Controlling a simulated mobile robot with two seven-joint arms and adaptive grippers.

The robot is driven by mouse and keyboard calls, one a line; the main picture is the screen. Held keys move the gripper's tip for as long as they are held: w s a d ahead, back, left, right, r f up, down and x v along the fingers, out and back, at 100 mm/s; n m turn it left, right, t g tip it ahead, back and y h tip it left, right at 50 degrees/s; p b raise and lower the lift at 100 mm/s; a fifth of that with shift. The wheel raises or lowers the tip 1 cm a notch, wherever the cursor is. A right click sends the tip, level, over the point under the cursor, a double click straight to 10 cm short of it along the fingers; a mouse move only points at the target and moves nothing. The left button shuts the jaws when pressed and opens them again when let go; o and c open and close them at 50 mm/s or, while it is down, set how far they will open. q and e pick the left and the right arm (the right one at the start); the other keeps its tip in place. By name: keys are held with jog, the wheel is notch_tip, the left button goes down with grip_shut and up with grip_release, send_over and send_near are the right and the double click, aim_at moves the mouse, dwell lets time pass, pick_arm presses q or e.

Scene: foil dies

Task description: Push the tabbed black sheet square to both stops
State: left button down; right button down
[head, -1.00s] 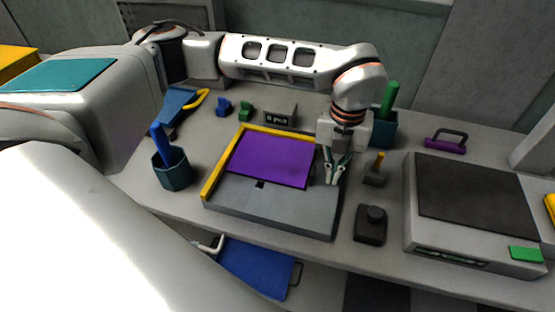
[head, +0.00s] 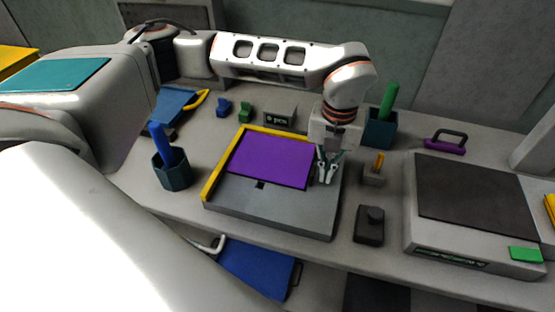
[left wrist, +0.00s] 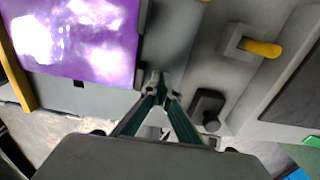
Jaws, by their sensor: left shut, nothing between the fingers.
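A purple sheet (head: 270,160) lies on a grey plate (head: 285,208); I see no black sheet. A small black tab or mark (head: 261,185) shows at the sheet's front edge. Yellow stops run along the plate's left side (head: 212,180) and back edge (head: 280,132). The sheet lies close to both; I cannot tell whether it touches them. My left gripper (head: 327,181) is shut and empty, pointing down beside the sheet's right edge. In the left wrist view its fingertips (left wrist: 160,88) are just right of the purple sheet (left wrist: 85,38); contact is unclear. My right gripper is not in view.
A grey block with a yellow peg (head: 374,172) and a dark knobbed block (head: 369,225) stand right of the plate. A large grey machine (head: 475,205) is farther right. Cups with blue (head: 172,172) and green (head: 381,130) rods stand left and behind.

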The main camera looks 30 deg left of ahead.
pick_arm(q)
jog(key=shift+s+a, duration=0.15)
jog(key=shift+a, duration=0.4)
jog(key=shift+s+a, duration=0.15)
jog(key=shift+a, duration=0.35)
jog(key=shift+d, duration=0.15)
jog(key=shift+w+d, duration=0.15)
jog(key=shift+d, duration=0.3)
jog(key=shift+r+p, duration=0.85)
jog(key=shift+r, duration=0.7)
notch_tip(320, 180, up, 5)
jog(key=shift+f+p, duration=0.1)
jog(key=shift+p, duration=1)
